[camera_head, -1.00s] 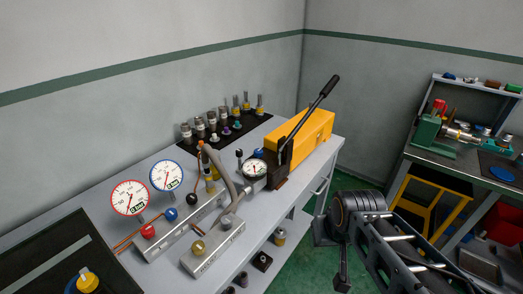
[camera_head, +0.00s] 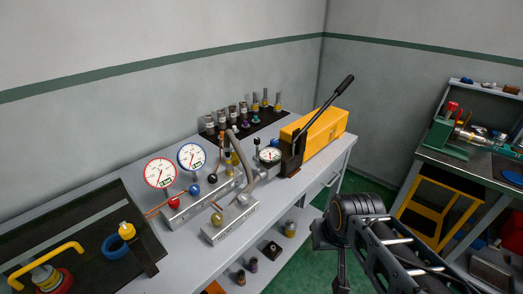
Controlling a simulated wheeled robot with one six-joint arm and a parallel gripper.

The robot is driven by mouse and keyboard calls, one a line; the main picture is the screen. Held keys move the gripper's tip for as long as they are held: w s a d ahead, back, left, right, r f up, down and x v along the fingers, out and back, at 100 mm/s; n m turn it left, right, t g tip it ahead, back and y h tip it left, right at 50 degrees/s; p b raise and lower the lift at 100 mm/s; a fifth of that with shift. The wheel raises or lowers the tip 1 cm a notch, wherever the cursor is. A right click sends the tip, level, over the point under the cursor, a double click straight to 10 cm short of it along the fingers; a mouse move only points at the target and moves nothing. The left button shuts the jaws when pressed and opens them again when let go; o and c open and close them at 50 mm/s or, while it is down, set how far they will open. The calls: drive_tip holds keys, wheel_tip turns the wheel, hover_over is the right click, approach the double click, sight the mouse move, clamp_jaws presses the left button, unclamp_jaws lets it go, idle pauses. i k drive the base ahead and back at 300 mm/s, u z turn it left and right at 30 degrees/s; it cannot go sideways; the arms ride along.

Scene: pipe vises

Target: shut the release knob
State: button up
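A yellow hand pump (camera_head: 318,128) with a long black lever (camera_head: 328,106) stands at the bench's back right end. A small black knob (camera_head: 257,142) sticks up beside the pump's round gauge (camera_head: 269,156). On the metal blocks in front are a red ball knob (camera_head: 174,203), a blue one (camera_head: 194,189), a black one (camera_head: 212,178) and a yellow one (camera_head: 217,218). I cannot tell which is the release knob or whether it is shut. My dark arm is at lower right, apart from the bench top. I cannot make out gripper fingers.
Two dial gauges, red-rimmed (camera_head: 160,172) and blue-rimmed (camera_head: 191,157), stand behind the blocks. Fittings (camera_head: 240,110) stand on a black mat at the back. A dark tray (camera_head: 70,222) with yellow-handled items is at left. Another workbench (camera_head: 440,160) is at right. Green floor lies between.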

sight(273, 143)
drive_tip(key=u, duration=0.45)
drive_tip(key=k, duration=1)
drive_tip(key=z, duration=0.45)
drive_tip(key=i, duration=0.6)
drive_tip(key=z, duration=0.8)
drive_tip(key=i, duration=0.8)
drive_tip(key=u, duration=0.85)
drive_tip(key=i, duration=0.75)
drive_tip(key=u, duration=0.85)
